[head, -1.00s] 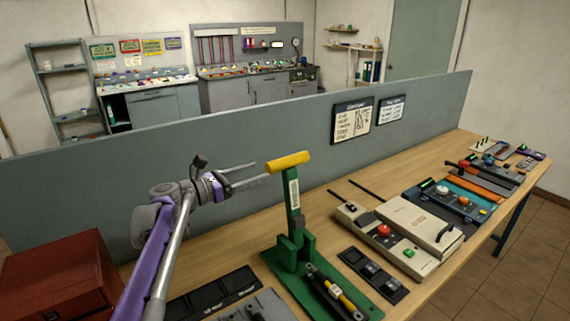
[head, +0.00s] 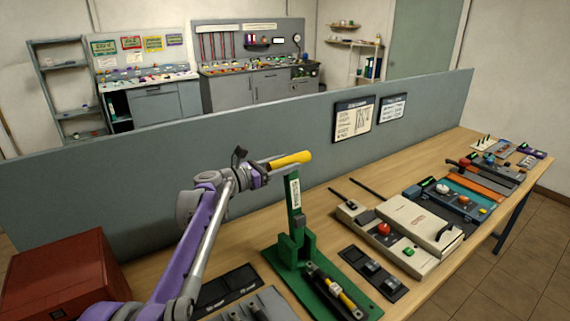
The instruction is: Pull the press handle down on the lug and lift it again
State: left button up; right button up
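The green press (head: 306,262) stands on the bench with its lever (head: 293,204) upright. The lever is topped by a yellow handle (head: 291,159). My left gripper (head: 286,166) is at the handle's left part, with one finger running along its lower side. The other finger is hidden, so I cannot tell whether the gripper is open or shut on the handle. A black and yellow piece (head: 338,293) lies along the press base; I cannot make out the lug itself. My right gripper is not in view.
A low grey partition (head: 120,190) runs behind the bench. A red box (head: 62,278) stands at the left. A black panel (head: 373,272) and a cream device (head: 415,226) lie right of the press. More devices line the right end of the bench.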

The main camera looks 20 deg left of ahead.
pick_arm(q)
grip_shut()
dwell(1.2)
